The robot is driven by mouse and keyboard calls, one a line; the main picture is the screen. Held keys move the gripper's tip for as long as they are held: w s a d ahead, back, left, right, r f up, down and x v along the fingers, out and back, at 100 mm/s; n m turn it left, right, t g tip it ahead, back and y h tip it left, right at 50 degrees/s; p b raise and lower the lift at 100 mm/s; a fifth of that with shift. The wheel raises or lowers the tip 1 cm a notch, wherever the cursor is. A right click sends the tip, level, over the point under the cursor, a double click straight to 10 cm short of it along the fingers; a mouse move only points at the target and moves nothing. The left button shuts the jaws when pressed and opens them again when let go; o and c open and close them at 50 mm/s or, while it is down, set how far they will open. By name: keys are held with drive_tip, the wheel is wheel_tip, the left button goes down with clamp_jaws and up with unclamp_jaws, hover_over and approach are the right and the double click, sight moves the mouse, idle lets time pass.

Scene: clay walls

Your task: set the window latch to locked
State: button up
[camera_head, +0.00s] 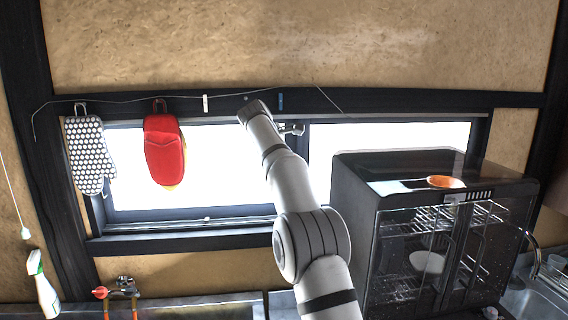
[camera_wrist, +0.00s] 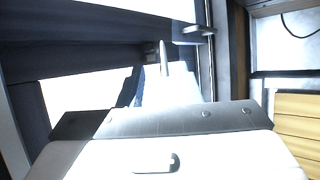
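The window (camera_head: 225,211) is a dark-framed sliding window with bright panes on the back wall. Its latch (camera_head: 292,129) appears as a small silvery piece at the top of the middle frame, just right of my arm. In the wrist view, a silvery lever-like piece (camera_wrist: 198,30) on the frame looks like the latch, but I cannot be sure. My gripper (camera_head: 252,108) is raised at the top window rail, left of the latch. Its fingers are not clear in either view, and no held object shows.
A red mitt (camera_head: 164,150) and a dotted mitt (camera_head: 89,154) hang left of my arm. A black glass-doored cabinet (camera_head: 440,235) with an orange bowl (camera_head: 445,182) on top stands to the right. A spray bottle (camera_head: 43,285) and a tap (camera_head: 124,286) are at lower left.

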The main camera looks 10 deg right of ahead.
drive_tip(key=s+a+f+m+t+h+b, duration=0.2)
drive_tip(key=a+f+m+t+h+b, duration=0.25)
drive_tip(key=m+t+h+b, duration=0.3)
drive_tip(key=shift+g, duration=0.95)
drive_tip(key=p+x, duration=0.1)
drive_tip(key=x, duration=0.6)
drive_tip(key=shift+d, duration=0.45)
drive_tip(key=shift+c, duration=0.5)
clamp_jaws()
